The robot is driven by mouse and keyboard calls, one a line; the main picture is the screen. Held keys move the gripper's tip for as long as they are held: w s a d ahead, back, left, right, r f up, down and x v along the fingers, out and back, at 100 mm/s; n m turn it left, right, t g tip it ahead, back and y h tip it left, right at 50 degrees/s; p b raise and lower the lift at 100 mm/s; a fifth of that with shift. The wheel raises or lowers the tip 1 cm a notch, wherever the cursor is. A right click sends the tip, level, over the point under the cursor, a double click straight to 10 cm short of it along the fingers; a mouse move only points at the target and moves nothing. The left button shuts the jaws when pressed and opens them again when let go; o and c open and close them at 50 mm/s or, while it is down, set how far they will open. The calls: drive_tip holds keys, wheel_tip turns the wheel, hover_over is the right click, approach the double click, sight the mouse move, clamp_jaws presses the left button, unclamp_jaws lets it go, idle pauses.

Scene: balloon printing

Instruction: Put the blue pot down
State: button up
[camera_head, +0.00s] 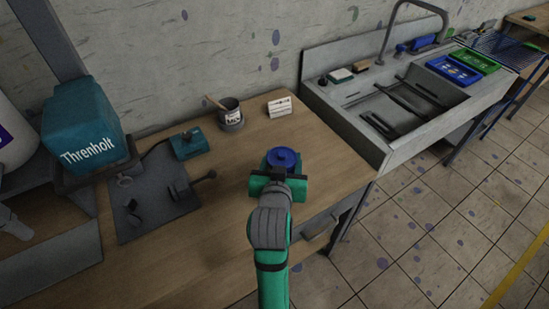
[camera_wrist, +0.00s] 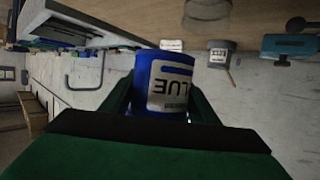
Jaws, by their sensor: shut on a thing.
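The blue pot (camera_head: 283,158) is in my gripper (camera_head: 280,174), over the right part of the wooden table (camera_head: 240,185). The wrist picture is upside down. I cannot tell whether the pot's base touches the tabletop, as my gripper hides it in the head view.
A grey pot with a stick (camera_head: 231,117) and a white block (camera_head: 280,107) stand behind. A teal device (camera_head: 189,144) and dark mat (camera_head: 150,198) lie left, near the teal Threnholt machine (camera_head: 84,127). The sink (camera_head: 400,105) is right. Bare wood lies between.

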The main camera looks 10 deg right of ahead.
drive_tip(key=shift+w+f, duration=0.1)
drive_tip(key=shift+w, duration=0.15)
drive_tip(key=w+d+f, duration=0.8)
drive_tip(key=w, duration=0.1)
drive_tip(key=shift+d+f, duration=0.15)
drive_tip(key=shift+d, duration=0.05)
drive_tip(key=shift+w+d+f, duration=0.3)
drive_tip(key=shift+f, duration=0.35)
drive_tip(key=shift+w+f, duration=0.1)
drive_tip(key=shift+f, duration=1.45)
drive_tip(key=shift+f, duration=0.1)
drive_tip(key=o, duration=1.1)
drive_tip(key=shift+f, duration=0.1)
